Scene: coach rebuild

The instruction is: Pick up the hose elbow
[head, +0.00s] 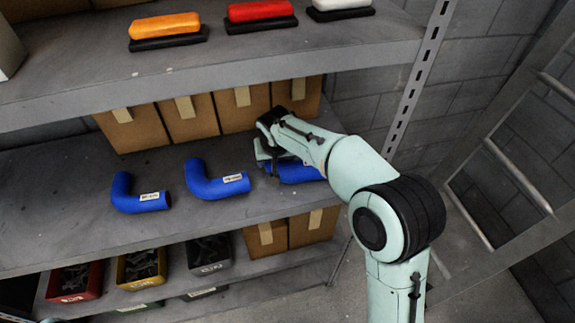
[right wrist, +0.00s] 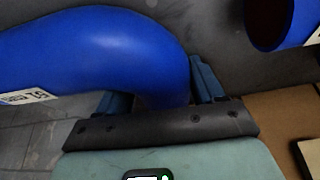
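Three blue hose elbows are on the middle shelf (head: 75,212): a left elbow (head: 125,194), a middle elbow (head: 205,184) and a right elbow (head: 300,173). The left and middle ones show white labels. My right gripper (head: 268,160) is at the right elbow, and the arm hides part of it. In the right wrist view, the elbow's bent end (right wrist: 150,60) lies between the two fingers (right wrist: 160,92), close to both. I cannot tell whether they press on it. My left gripper is not in view.
Cardboard boxes (head: 188,117) stand behind the elbows. The upper shelf (head: 70,88) carries orange, red and white blocks (head: 262,11). Bins (head: 142,264) and boxes sit below. A slotted metal post (head: 415,85) and a ladder (head: 515,175) are at the right.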

